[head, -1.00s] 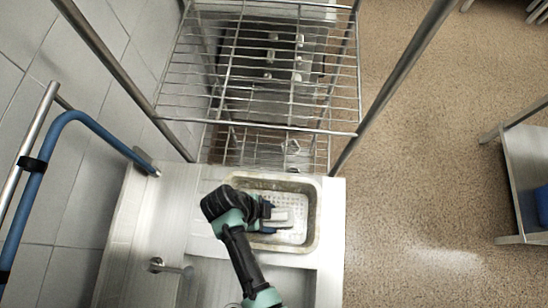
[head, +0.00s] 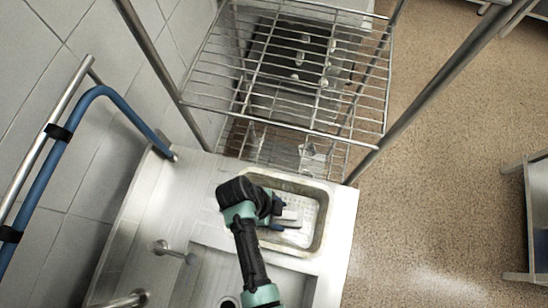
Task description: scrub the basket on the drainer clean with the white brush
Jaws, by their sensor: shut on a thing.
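The perforated basket (head: 322,204) sits on the steel drainer (head: 342,240) beside the sink. It is pale inside with a darker, brownish rim. My gripper (head: 280,218) is over the left part of the basket, reaching in from the left. It is shut on a white brush (head: 291,215), which shows as a pale block low inside the basket. My wrist hides the basket's left side and part of the brush. I cannot tell whether the brush touches the basket floor.
A wire shelf rack (head: 290,70) with metal posts stands just behind the drainer. A blue hose (head: 62,150) hangs along the tiled wall at left. A steel tap (head: 174,250) stands by the sink at front. Open floor lies to the right.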

